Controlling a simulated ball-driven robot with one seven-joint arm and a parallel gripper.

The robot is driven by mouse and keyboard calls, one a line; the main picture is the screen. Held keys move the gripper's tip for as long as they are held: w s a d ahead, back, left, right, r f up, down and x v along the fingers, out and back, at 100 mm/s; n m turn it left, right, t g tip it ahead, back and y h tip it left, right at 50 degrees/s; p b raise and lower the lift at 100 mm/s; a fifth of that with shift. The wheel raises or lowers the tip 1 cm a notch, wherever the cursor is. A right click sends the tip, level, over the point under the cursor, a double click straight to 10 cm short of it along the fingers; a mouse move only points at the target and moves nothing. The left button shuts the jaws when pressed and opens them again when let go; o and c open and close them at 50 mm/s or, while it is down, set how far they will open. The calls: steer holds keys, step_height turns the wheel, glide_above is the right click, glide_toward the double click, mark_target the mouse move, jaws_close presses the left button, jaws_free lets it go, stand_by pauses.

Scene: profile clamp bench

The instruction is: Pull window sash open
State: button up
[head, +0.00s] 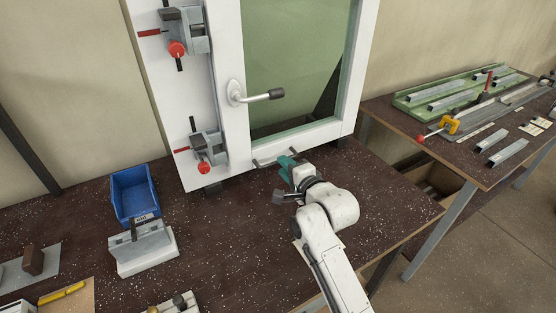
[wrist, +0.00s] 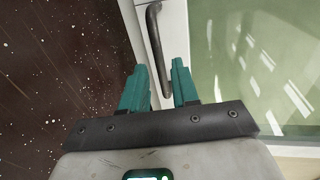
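The window sash (head: 228,60) is a white frame around a greenish glass pane (head: 295,60), standing upright on the dark bench. A lever handle (head: 262,96) with a dark grip points sideways from its left stile. A dark bow-shaped pull handle (head: 262,163) is on the sash's bottom rail; the wrist view shows it too (wrist: 154,38). My gripper (head: 286,170) is at this pull handle, low in front of the sash. In the wrist view its teal fingers (wrist: 160,80) are apart, with the bar between them and small gaps at both sides. Whether the sash is ajar is unclear.
Two clamps with red knobs (head: 176,49) (head: 204,168) sit on the white frame left of the sash. A blue bin (head: 134,192) and a grey block fixture (head: 146,250) stand on the bench at left. A second bench (head: 470,160) with metal profiles is at right.

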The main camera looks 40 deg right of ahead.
steer(key=shift+x, duration=2.15)
jaws_close()
